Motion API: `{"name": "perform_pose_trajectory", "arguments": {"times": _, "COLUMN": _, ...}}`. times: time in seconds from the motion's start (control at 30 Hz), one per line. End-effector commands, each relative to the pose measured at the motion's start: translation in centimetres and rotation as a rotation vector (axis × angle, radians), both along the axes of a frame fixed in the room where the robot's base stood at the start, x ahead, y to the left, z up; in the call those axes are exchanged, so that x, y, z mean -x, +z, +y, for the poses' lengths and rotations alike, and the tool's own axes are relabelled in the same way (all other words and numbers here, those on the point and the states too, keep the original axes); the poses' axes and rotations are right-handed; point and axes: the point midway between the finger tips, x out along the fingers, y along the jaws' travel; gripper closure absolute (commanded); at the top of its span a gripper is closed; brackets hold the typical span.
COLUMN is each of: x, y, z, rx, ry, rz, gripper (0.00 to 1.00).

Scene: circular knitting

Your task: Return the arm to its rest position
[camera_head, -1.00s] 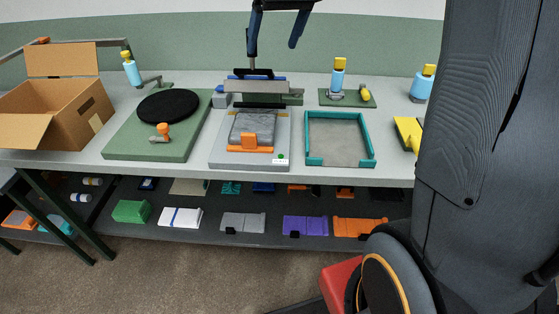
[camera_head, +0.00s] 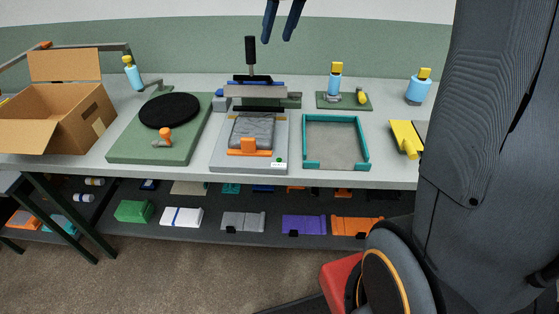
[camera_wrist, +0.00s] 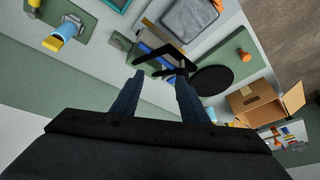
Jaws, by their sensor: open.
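My gripper (camera_head: 281,30) is at the top edge of the head view, open, with its two dark blue fingers apart and nothing between them. It hangs above and behind the press-like device (camera_head: 262,91), clear of its upright black handle (camera_head: 250,51). In the wrist view my gripper (camera_wrist: 158,97) also shows open and empty, with the workbench tilted beyond it. My dark arm fills the right side of the head view. Its joints toward the gripper are out of the frame.
The grey workbench (camera_head: 400,176) holds an open cardboard box (camera_head: 75,118), a green board with a black disc (camera_head: 170,110), a teal-edged tray (camera_head: 305,160), blue bottles with yellow caps (camera_head: 335,80) and a yellow tool (camera_head: 405,138). A lower shelf (camera_head: 330,246) carries several coloured parts. The air above the bench is largely free.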

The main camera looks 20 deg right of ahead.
Motion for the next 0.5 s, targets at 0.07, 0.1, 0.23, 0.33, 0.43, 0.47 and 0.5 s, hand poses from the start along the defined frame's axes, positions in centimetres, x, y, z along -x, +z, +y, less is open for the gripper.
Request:
{"name": "perform_pose_trajectory", "arguments": {"times": 0.07, "x": 0.32, "y": 0.83, "z": -0.14, "rx": 0.0, "ry": -0.001, "rz": 0.0, "gripper": 0.6}}
{"name": "perform_pose_trajectory", "arguments": {"times": 0.1, "x": 0.4, "y": 1.01, "z": -0.18, "rx": 0.0, "ry": -0.001, "rz": 0.001, "gripper": 0.6}}
{"name": "perform_pose_trajectory", "arguments": {"times": 0.23, "x": 0.48, "y": 1.06, "z": -0.26, "rx": -0.001, "ry": -0.001, "rz": 0.001, "gripper": 0.6}}
{"name": "perform_pose_trajectory", "arguments": {"times": 0.33, "x": 0.46, "y": 1.0, "z": -0.3, "rx": -0.001, "ry": -0.001, "rz": 0.002, "gripper": 0.6}}
{"name": "perform_pose_trajectory", "arguments": {"times": 0.43, "x": 0.47, "y": 0.99, "z": -0.31, "rx": -0.001, "ry": -0.003, "rz": 0.002, "gripper": 0.6}}
{"name": "perform_pose_trajectory", "arguments": {"times": 0.47, "x": 0.47, "y": 0.99, "z": -0.31, "rx": -0.001, "ry": -0.003, "rz": 0.002, "gripper": 0.6}}
{"name": "perform_pose_trajectory", "arguments": {"times": 0.5, "x": 0.47, "y": 0.99, "z": -0.3, "rx": -0.001, "ry": -0.003, "rz": 0.002, "gripper": 0.6}}
